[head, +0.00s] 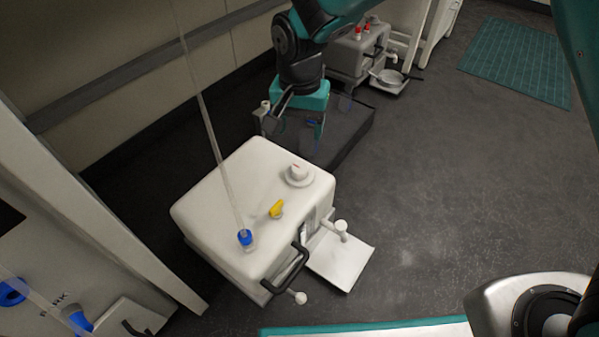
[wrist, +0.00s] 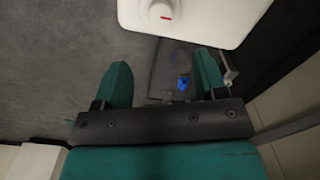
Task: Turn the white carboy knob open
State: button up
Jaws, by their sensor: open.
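The white carboy (head: 215,205) is a box-shaped container on the floor in the middle of the head view. Its round white knob (head: 298,174) with a red mark sits on top near the far right corner. In the wrist view the knob (wrist: 160,12) is at the top edge, partly cut off, on the white carboy top (wrist: 215,18). My gripper (head: 293,125) is behind the carboy in the head view, apart from the knob. In the wrist view its two teal fingers (wrist: 162,85) are spread with nothing held between them.
A yellow part (head: 276,209), a blue cap (head: 245,237) with a clear tube and a black handle (head: 288,272) are on the carboy. A white spout (head: 341,230) stands over a white tray (head: 345,262). A grey carboy (head: 352,55) stands behind.

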aim_at(300, 168)
notch_tip(300, 168, down, 12)
jog(key=b, duration=0.6)
jog(key=shift+f, duration=0.1)
jog(key=shift+c, duration=0.4)
jog(key=c, duration=0.8)
jog(key=shift+c, duration=0.2)
